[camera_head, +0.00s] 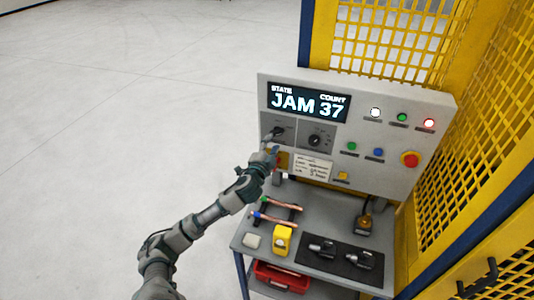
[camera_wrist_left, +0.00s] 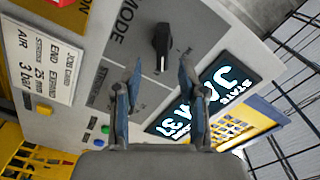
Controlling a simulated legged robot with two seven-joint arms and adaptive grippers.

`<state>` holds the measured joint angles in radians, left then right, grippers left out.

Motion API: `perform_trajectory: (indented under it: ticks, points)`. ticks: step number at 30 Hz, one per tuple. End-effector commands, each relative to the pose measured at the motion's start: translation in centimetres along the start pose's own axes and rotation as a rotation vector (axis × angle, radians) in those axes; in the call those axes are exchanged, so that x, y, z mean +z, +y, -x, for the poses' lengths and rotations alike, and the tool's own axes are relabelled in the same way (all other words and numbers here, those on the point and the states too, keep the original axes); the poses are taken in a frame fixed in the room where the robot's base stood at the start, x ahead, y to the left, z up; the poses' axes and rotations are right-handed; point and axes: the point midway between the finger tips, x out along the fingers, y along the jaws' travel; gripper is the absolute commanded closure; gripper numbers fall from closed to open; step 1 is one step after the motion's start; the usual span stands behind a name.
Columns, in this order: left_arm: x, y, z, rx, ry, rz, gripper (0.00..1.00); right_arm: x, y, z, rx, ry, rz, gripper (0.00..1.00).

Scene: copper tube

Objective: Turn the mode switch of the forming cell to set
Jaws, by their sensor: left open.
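The mode switch (camera_head: 279,130) is a black knob on a dark grey plate at the left of the forming cell's panel (camera_head: 364,112). In the left wrist view the knob (camera_wrist_left: 161,46) stands beside the word MODE. The other labels around it are too small to read. My left gripper (camera_head: 271,149) is in front of the panel, close below the switch. In the left wrist view its two fingers (camera_wrist_left: 157,82) are apart and empty, with the knob beyond the gap between them. I cannot tell whether a fingertip touches the plate. My right gripper is not in view.
The display (camera_head: 308,103) reads JAM and 37. A second dial (camera_head: 314,140) sits right of the switch. Lamps, buttons and a red stop button (camera_head: 410,159) are further right. Below, a bench (camera_head: 318,205) holds copper tubes and tools. Yellow fencing (camera_head: 395,45) stands behind and right.

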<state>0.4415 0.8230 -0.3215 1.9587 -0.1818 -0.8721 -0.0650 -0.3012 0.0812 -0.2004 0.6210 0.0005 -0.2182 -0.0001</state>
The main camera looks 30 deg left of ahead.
Motion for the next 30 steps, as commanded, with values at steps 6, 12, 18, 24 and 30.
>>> perform_trajectory:
  ticks: [6, 12, 18, 24, 30]
  points:
    - [0.1, 0.2, 4.2, 0.003, 0.0, 0.0, 0.58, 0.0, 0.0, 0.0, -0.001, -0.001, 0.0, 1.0]
    - [0.1, 0.2, 5.7, 0.003, -0.001, 0.001, 0.58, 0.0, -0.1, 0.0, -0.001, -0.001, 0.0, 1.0]
    - [0.1, 0.1, 5.8, 0.002, -0.002, 0.001, 0.58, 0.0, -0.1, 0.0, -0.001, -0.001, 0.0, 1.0]
    - [0.1, 0.1, 5.8, 0.001, -0.001, 0.001, 0.58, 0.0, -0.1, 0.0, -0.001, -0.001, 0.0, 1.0]
    - [0.1, 0.1, 5.8, 0.002, -0.001, 0.001, 0.58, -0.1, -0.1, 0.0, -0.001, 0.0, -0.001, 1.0]
